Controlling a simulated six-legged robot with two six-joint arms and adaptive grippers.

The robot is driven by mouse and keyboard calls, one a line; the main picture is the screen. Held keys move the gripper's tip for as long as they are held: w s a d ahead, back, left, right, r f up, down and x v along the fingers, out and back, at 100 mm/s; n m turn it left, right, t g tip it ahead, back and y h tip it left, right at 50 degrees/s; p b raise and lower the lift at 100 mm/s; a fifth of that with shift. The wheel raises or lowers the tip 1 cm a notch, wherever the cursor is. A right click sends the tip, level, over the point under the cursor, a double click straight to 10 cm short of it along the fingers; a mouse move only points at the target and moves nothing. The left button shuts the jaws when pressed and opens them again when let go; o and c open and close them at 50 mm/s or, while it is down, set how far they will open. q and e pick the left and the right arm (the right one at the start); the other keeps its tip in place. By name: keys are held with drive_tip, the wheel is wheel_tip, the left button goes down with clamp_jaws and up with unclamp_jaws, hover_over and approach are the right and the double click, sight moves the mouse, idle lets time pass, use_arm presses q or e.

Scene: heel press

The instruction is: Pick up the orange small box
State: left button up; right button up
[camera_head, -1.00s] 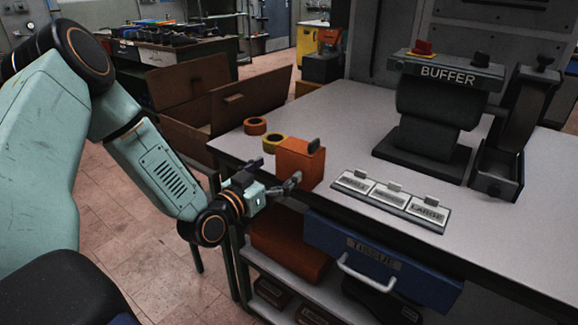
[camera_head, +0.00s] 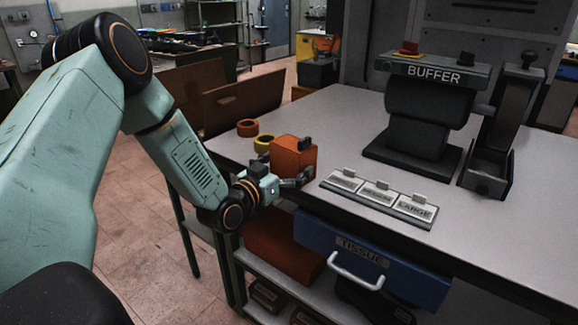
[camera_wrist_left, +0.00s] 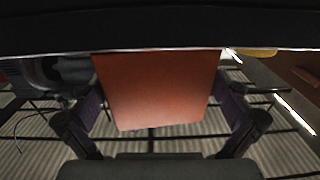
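The orange small box (camera_head: 291,158) stands upright at the left front corner of the grey table. My left gripper (camera_head: 296,166) reaches in from the left with its fingers around the box. The near finger lies along the box's front side, and the far one is mostly hidden behind it. My right gripper is not in view.
An orange roll (camera_head: 247,127) and a yellow roll (camera_head: 264,143) lie behind the box. A labelled sign plate (camera_head: 378,198) lies to its right, and the buffer machine (camera_head: 425,115) stands beyond. A blue drawer (camera_head: 350,245) hangs under the table (camera_head: 330,115).

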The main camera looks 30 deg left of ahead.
use_arm(q)
drive_tip(key=shift+a+f, duration=0.1)
drive_tip(key=shift+a, duration=0.1)
drive_tip(key=shift+c, duration=1.5)
drive_tip(key=shift+w+d, duration=0.15)
drive_tip(key=shift+d, duration=0.3)
drive_tip(key=c, duration=0.3)
drive_tip(key=shift+a, duration=0.1)
drive_tip(key=shift+c, duration=0.4)
